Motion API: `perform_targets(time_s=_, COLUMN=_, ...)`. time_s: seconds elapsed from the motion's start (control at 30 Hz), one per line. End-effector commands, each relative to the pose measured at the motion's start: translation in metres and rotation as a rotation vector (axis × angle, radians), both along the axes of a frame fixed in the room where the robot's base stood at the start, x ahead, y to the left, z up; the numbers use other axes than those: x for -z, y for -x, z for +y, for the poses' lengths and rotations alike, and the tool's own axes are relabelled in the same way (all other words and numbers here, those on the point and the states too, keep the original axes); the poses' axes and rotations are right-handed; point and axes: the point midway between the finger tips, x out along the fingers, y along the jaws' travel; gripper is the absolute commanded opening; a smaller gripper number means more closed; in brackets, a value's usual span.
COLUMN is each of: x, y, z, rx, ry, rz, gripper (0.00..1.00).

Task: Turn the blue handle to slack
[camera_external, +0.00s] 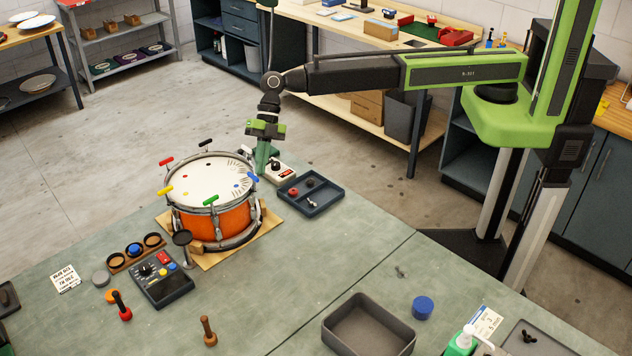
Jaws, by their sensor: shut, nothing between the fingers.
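The drum (214,221) has an orange shell and a pale head, and stands on a wooden base on the bench. Coloured handles sit around its rim. The blue handle (253,178) is at the right side of the rim. My gripper (262,165) points down just behind and right of the drum, close to the blue handle. It is shut and empty. I cannot tell whether it touches the handle. Other handles are red (166,161), black (207,143), yellow (165,190) and green (211,200). Any slack marking is too small to read.
A dark tray (311,204) with small parts and a white box with a red part (284,174) stand right of the drum. A control box (161,278) is in front. A grey bin (369,327) and blue cap (422,307) lie further right.

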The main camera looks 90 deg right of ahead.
Motion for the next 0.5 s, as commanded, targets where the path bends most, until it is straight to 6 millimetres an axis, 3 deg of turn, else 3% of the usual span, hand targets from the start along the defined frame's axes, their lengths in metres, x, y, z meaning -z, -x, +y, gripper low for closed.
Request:
perform_targets(time_s=0.13, x=-0.001, y=0.024, z=-0.034, rx=0.012, ry=0.001, rz=-0.004, gripper=0.0)
perform_targets(time_s=0.2, x=-0.033, y=0.02, z=-0.045, rx=0.011, ry=0.001, rz=-0.002, gripper=0.0)
perform_targets(time_s=0.5, x=-0.078, y=0.024, z=-0.083, rx=0.009, ry=0.003, rz=-0.002, gripper=0.0)
